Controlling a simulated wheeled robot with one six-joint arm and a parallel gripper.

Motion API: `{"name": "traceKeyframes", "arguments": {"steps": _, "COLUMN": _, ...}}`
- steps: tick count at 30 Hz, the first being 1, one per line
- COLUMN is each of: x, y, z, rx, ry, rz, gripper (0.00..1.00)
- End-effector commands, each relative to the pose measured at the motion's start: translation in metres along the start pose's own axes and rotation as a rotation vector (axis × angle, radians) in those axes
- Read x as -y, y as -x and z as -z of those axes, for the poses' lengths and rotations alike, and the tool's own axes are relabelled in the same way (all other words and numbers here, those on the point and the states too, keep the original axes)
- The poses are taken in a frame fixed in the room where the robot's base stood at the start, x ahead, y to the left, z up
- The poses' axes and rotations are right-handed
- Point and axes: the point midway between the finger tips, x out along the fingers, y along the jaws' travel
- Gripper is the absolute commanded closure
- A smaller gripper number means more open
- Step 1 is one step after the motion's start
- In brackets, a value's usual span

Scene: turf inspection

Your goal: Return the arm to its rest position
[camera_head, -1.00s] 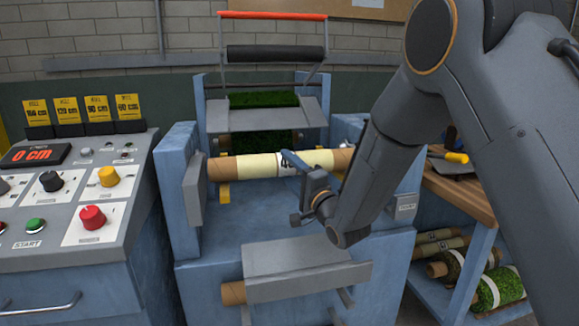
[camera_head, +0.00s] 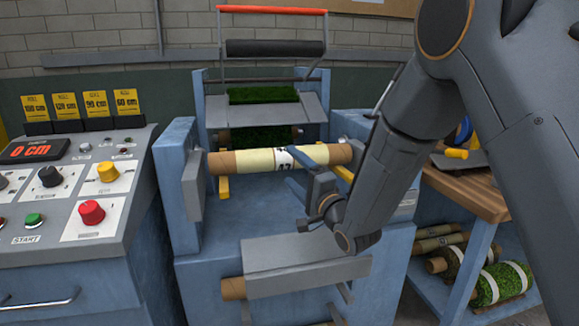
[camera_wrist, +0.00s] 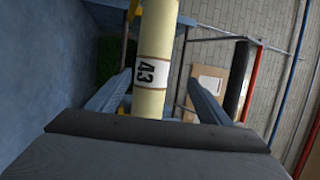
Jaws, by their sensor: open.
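My gripper (camera_head: 303,172) is open in front of the blue machine (camera_head: 270,215). Its fingers point toward a cream roll (camera_head: 250,161) with brown ends, which lies level across the machine. The label reading 43 (camera_wrist: 153,71) shows in the wrist view between my two fingers (camera_wrist: 160,85). The fingers stand apart from the roll on both sides in that view. My arm is bent, reaching in from the right side of the head view. One finger covers part of the roll near its label in the head view.
A control panel (camera_head: 130,190) with knobs stands at left. At right, a workbench (camera_head: 470,196) holds tools, with several rolls (camera_head: 500,283) on its shelf. A grey plate (camera_head: 300,265) juts from the machine's lower front, below my gripper.

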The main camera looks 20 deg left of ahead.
Motion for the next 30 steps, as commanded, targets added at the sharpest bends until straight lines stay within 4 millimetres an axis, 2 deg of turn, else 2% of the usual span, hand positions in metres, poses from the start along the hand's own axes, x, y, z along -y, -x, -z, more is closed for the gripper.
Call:
{"name": "traceKeyframes", "arguments": {"steps": 1, "x": 0.000, "y": 0.010, "z": 0.001, "rx": -0.002, "ry": 0.000, "rz": -0.001, "gripper": 0.28}}
{"name": "traceKeyframes", "arguments": {"steps": 6, "x": 0.000, "y": 0.034, "z": 0.001, "rx": -0.002, "ry": 0.000, "rz": 0.000, "gripper": 0.28}}
{"name": "traceKeyframes", "arguments": {"steps": 11, "x": 0.001, "y": 0.046, "z": 0.004, "rx": -0.009, "ry": 0.013, "rz": -0.011, "gripper": 0.28}}
{"name": "traceKeyframes", "arguments": {"steps": 14, "x": -0.002, "y": 0.054, "z": 0.019, "rx": -0.045, "ry": 0.076, "rz": -0.078, "gripper": 0.28}}
{"name": "traceKeyframes", "arguments": {"steps": 17, "x": -0.008, "y": 0.071, "z": 0.047, "rx": -0.103, "ry": 0.195, "rz": -0.218, "gripper": 0.28}}
{"name": "traceKeyframes", "arguments": {"steps": 21, "x": -0.021, "y": 0.118, "z": 0.092, "rx": -0.162, "ry": 0.382, "rz": -0.494, "gripper": 0.28}}
{"name": "traceKeyframes", "arguments": {"steps": 24, "x": -0.028, "y": 0.159, "z": 0.114, "rx": -0.166, "ry": 0.480, "rz": -0.683, "gripper": 0.28}}
{"name": "traceKeyframes", "arguments": {"steps": 26, "x": -0.031, "y": 0.187, "z": 0.124, "rx": -0.154, "ry": 0.528, "rz": -0.798, "gripper": 0.28}}
{"name": "traceKeyframes", "arguments": {"steps": 29, "x": -0.032, "y": 0.240, "z": 0.135, "rx": -0.110, "ry": 0.592, "rz": -0.995, "gripper": 0.28}}
{"name": "traceKeyframes", "arguments": {"steps": 30, "x": -0.031, "y": 0.264, "z": 0.137, "rx": -0.080, "ry": 0.611, "rz": -1.075, "gripper": 0.28}}
